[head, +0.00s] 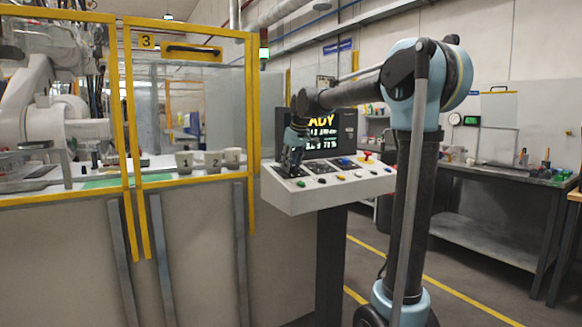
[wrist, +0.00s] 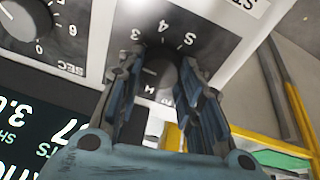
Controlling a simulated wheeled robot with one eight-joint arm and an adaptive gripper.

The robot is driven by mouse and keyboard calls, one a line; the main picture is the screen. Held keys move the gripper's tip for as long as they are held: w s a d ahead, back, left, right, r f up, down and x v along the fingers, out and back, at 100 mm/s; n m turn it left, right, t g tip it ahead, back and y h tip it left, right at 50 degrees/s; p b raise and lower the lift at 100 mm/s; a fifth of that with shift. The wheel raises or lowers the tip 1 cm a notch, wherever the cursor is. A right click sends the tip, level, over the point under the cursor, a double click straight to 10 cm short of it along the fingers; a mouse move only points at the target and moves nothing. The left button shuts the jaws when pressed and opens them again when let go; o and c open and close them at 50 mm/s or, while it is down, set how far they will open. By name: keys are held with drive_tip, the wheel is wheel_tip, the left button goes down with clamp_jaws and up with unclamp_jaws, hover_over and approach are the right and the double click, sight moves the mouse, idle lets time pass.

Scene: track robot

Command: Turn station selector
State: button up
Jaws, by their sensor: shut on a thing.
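The station selector is a dark round knob (wrist: 160,74) on a dark dial plate (wrist: 205,38) with white marks, seen upside down in the wrist view. My gripper (wrist: 163,70) has one finger on each side of the knob and is shut on it. The fingers hide parts of the knob and dial, so I cannot tell which mark it points to. In the head view my gripper (head: 290,168) reaches down to the left end of the sloped white control console (head: 315,197) and hides the knob there.
A second dial (wrist: 38,22) marked SEC is beside the selector. The console carries a dark screen (head: 328,130) and several coloured buttons. A yellow-framed cell (head: 251,100) stands close on the left. A workbench (head: 490,180) is at the right, with open floor before it.

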drive_tip(key=m+h, duration=0.1)
drive_tip(key=m, duration=0.4)
drive_tip(key=shift+m, duration=0.4)
drive_tip(key=m, duration=0.5)
drive_tip(key=shift+w+h, duration=0.15)
drive_tip(key=shift+h, duration=0.25)
drive_tip(key=m, duration=0.5)
drive_tip(key=shift+m+g+h, duration=0.3)
drive_tip(key=shift+m+g, duration=0.1)
drive_tip(key=m, duration=0.4)
drive_tip(key=shift+d+m+g, duration=0.1)
drive_tip(key=shift+m+g, duration=0.3)
drive_tip(key=o, duration=1.1)
drive_tip(key=shift+c, duration=0.2)
